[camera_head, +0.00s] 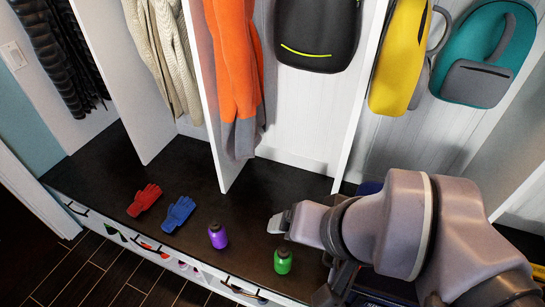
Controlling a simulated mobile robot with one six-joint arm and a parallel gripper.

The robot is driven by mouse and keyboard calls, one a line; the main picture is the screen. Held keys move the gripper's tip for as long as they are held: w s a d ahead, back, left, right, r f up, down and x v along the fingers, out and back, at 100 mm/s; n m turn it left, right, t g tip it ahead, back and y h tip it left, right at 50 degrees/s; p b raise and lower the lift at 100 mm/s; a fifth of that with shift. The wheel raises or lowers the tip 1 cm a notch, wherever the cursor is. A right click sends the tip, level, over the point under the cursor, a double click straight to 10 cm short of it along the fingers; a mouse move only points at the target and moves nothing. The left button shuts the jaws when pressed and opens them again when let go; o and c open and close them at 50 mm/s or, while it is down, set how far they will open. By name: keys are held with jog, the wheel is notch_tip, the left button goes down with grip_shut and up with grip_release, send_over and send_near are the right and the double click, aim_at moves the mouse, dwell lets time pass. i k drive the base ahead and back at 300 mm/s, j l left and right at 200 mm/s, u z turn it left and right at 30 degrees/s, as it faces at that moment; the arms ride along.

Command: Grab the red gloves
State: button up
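A red glove (144,200) lies flat on the dark bench top, at the left of the head view. Only one red glove shows clearly. A blue glove (178,214) lies just to its right, apart from it. My gripper (279,223) is over the bench, well to the right of the red glove, beyond a purple bottle. Only a small grey tip shows past my arm. Whether the fingers are open or shut cannot be made out.
The purple bottle (217,235) and a green bottle (283,261) stand near the front edge of the bench (100,165). White upright dividers (207,100) split the cubbies. An orange garment (237,75) and bags hang above. Drawers run below.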

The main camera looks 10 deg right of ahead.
aim_at(143, 200)
jog(key=i+j, duration=0.15)
jog(key=j, duration=0.3)
jog(key=i+j, duration=0.15)
jog(key=j, duration=0.35)
jog(key=i+j, duration=0.2)
jog(key=j, duration=0.25)
jog(key=i+j, duration=0.15)
jog(key=j, duration=0.3)
jog(key=i+j, duration=0.15)
jog(key=j, duration=0.35)
jog(key=i+j, duration=0.15)
jog(key=j, duration=0.3)
jog(key=i+j, duration=0.2)
jog(key=j, duration=0.25)
jog(key=i+j+u, duration=0.1)
jog(key=j, duration=0.35)
